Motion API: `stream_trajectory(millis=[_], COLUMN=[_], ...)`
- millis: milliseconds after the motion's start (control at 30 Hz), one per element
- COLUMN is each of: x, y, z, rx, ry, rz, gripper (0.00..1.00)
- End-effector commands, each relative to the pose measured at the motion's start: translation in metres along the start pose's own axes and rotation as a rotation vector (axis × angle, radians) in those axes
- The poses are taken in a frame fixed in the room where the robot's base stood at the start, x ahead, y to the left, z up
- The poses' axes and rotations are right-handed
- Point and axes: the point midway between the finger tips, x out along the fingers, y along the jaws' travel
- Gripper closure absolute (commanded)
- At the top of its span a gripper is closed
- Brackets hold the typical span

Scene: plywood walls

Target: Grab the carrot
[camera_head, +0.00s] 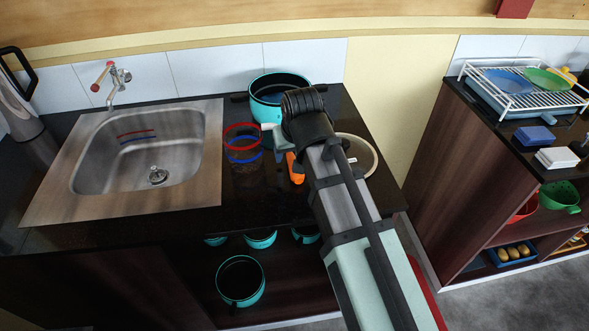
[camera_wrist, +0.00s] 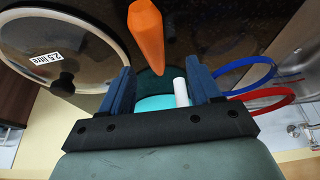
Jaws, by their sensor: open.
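The orange carrot (camera_head: 295,168) lies on the dark counter, partly hidden behind my arm in the head view. In the wrist view the carrot (camera_wrist: 147,38) is at the top middle, its narrow end pointing down toward the gap between my fingers. My gripper (camera_wrist: 163,88) is open, with a blue finger on each side and no carrot between them. The carrot appears beyond the fingertips and apart from them. In the head view my fingers are mostly hidden by the wrist.
A teal pot (camera_head: 262,108) stands behind my wrist. A clear container with red and blue bands (camera_head: 242,142) is left of the carrot. A glass lid (camera_wrist: 30,48) labelled 2.5 litre lies on the other side. The sink (camera_head: 150,150) is farther left.

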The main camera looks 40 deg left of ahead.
Motion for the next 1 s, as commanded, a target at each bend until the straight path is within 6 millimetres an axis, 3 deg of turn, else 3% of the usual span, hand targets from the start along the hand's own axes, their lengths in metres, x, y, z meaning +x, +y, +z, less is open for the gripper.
stream_trajectory(millis=[267,700,933,1000], x=[0.01,0.052,0.054,0.054], y=[0.002,0.007,0.008,0.008], z=[0.002,0.006,0.006,0.006], rx=[0.0,0.0,0.0,0.0], ry=[-0.002,-0.001,0.0,0.0], rz=[0.0,0.0,0.0,0.0], gripper=[0.37,0.37,0.37,0.42])
